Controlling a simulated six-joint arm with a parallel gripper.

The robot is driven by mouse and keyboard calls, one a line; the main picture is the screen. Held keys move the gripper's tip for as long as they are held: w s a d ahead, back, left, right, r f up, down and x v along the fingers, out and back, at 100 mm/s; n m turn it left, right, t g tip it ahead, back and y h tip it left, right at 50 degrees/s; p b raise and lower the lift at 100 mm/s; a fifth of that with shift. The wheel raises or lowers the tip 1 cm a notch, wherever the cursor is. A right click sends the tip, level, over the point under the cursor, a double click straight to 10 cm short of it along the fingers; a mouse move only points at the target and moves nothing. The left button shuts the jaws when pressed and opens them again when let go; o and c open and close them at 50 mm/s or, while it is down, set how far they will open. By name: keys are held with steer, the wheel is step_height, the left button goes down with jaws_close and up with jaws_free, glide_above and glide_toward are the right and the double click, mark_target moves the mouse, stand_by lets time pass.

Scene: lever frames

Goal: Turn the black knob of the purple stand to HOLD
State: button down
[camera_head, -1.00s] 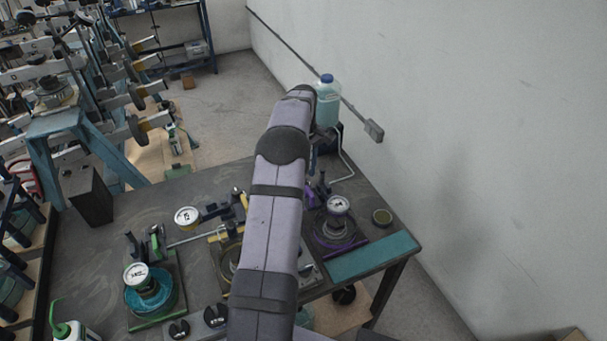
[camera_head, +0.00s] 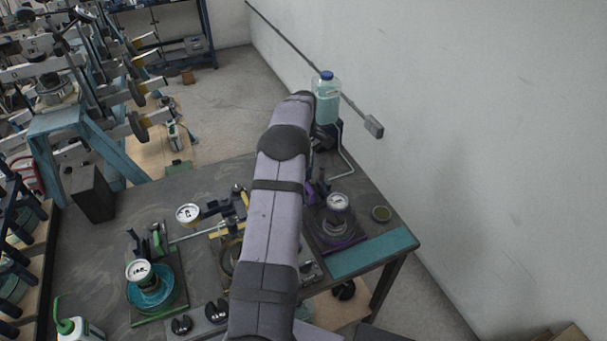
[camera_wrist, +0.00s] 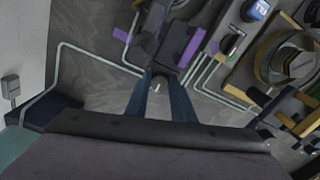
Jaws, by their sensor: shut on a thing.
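The purple stand (camera_head: 345,243) is near the right end of the table in the head view, with a round white-faced gauge on it. A purple lever part (camera_head: 311,191) shows behind it, partly covered by my arm. In the wrist view, a purple part (camera_wrist: 190,47) and a purple label (camera_wrist: 120,34) lie just beyond the fingers. My gripper (camera_wrist: 159,84) has its two fingers closed around a small dark thing with a pale mark, which looks like the black knob (camera_wrist: 158,85). Its setting and the HOLD mark cannot be read. My arm hides the gripper in the head view.
A green stand (camera_head: 158,306) and a yellow-handled stand (camera_head: 228,232) share the table. A bottle of pale liquid (camera_head: 326,98) stands at the back near the wall. Bent pale tubing (camera_wrist: 100,62) runs near the fingers. A teal strip (camera_head: 372,253) edges the table at right.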

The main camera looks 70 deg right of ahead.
steer(key=shift+m, duration=0.3)
steer(key=m+b, duration=0.1)
steer(key=m, duration=0.6)
steer(key=shift+w+b, duration=0.1)
steer(key=shift+b, duration=0.2)
steer(key=m, duration=0.3)
steer(key=shift+r+m, duration=0.1)
steer(key=shift+m, duration=0.2)
steer(key=shift+w+m, duration=0.1)
steer(key=shift+m, duration=1.6)
steer(key=c, duration=1.5)
jaws_free()
